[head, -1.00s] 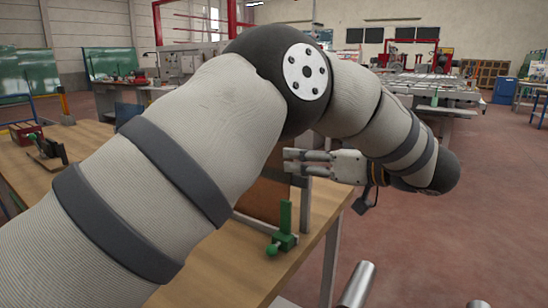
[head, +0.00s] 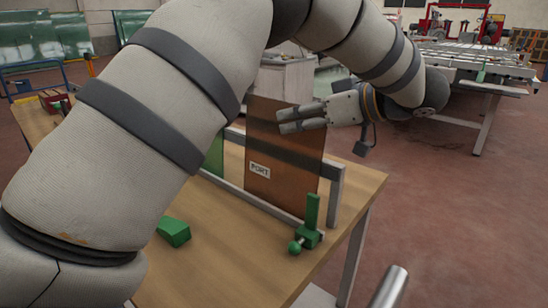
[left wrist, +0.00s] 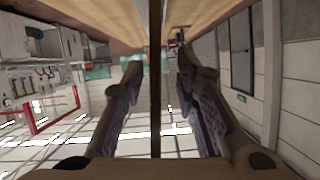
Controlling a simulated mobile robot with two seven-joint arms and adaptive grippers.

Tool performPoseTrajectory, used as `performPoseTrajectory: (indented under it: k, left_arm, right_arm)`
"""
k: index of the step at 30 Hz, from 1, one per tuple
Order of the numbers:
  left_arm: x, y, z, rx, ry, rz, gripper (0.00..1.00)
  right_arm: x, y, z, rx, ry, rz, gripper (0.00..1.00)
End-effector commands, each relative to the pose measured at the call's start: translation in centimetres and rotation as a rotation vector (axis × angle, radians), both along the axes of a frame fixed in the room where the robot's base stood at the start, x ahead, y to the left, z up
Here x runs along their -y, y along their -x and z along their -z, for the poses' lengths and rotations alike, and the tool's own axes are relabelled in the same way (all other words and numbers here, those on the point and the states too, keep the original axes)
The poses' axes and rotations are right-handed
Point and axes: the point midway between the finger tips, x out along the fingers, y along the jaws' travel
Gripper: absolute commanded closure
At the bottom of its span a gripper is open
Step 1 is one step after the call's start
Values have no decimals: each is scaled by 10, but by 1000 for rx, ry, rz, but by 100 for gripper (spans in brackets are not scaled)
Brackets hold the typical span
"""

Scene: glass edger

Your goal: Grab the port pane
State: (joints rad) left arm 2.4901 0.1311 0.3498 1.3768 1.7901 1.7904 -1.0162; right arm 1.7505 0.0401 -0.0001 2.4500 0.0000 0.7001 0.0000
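The port pane (head: 270,185) is a brown, see-through sheet with a white PORT label. It stands upright in a metal rack on the wooden table, in the head view. My left gripper (head: 279,119) is at the pane's upper right part. In the left wrist view the pane shows edge-on as a thin dark upright strip (left wrist: 155,90). The open fingers of my left gripper (left wrist: 158,70) lie on either side of it, with a visible gap on each side. My right gripper is not in view.
The metal rack (head: 335,195) has an upright post beside the pane. A green clamp (head: 309,228) stands at the table's front edge and a green block (head: 173,232) lies left of it. A green pane (head: 214,156) shows partly behind my arm. Open floor lies to the right.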

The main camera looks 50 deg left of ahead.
Motion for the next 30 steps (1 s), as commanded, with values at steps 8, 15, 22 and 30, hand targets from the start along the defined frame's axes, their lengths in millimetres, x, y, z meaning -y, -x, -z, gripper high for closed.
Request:
performPoseTrajectory:
  k: [8,15,22,30]
  left_arm:
    - [-8,1,7,-5,1,0,72]
    - [-8,0,7,-5,1,1,100]
    - [-8,0,5,-3,-3,0,100]
    - [-8,0,-3,2,-3,0,100]
  right_arm:
    - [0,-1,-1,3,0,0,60]
    - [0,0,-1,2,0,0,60]
    - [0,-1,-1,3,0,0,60]
    - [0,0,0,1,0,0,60]
